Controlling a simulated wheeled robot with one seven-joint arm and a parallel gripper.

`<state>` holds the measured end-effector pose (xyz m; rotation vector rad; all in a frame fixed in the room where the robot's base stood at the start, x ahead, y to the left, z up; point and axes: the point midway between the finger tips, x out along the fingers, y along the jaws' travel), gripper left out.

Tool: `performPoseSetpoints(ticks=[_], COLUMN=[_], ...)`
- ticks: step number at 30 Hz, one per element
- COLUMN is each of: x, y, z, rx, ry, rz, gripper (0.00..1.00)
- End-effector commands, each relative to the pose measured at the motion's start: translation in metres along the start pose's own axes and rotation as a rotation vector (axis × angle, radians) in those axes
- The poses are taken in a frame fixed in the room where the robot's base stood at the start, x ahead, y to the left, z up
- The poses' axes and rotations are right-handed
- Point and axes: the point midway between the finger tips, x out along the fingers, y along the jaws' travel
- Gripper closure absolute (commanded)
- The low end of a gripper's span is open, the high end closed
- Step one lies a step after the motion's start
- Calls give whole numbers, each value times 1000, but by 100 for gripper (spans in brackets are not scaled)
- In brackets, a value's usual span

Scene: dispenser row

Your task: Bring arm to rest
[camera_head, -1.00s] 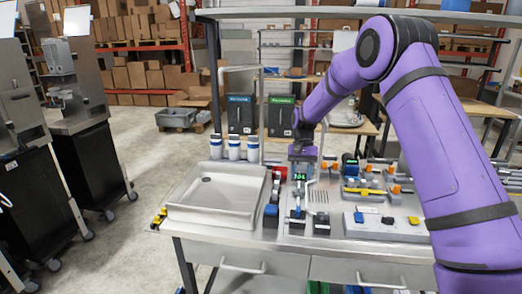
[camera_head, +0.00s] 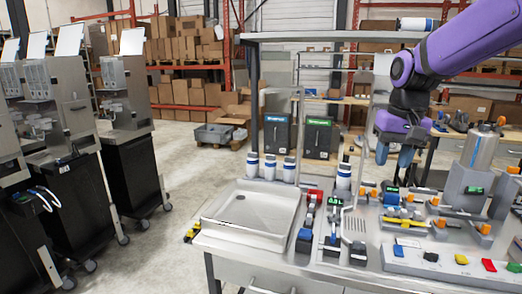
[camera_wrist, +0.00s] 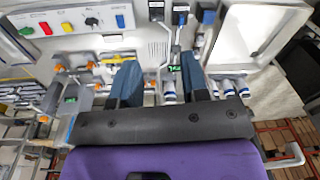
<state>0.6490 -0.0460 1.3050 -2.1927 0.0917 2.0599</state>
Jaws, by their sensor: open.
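My purple arm enters the head view from the top right, and my gripper (camera_head: 395,154) hangs fingers-down above the right part of the steel workbench (camera_head: 225,268). In the wrist view my gripper (camera_wrist: 160,84) shows two blue-grey fingers spread apart, with nothing between them. The bench surface and its fixtures show beyond the fingers, and the gripper looks clear of them. A small green display (camera_wrist: 174,67) is visible between the fingers in the wrist view.
A shallow sink (camera_head: 255,208) fills the bench's left side. White-and-blue bottles (camera_head: 271,167) stand behind it. A grey panel with coloured buttons (camera_head: 432,258) lies front right. A tall metal cylinder (camera_head: 480,150) stands right. Dark dispensers (camera_head: 319,137) stand behind.

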Motion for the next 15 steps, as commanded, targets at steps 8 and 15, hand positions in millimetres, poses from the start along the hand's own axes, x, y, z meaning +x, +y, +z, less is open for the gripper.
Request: performPoseSetpoints(ticks=[8, 15], x=[-32, -39], y=[18, 33], z=[75, 137], rx=[-47, -87], ry=[137, 250], rz=[1, 4], gripper=[58, 58])
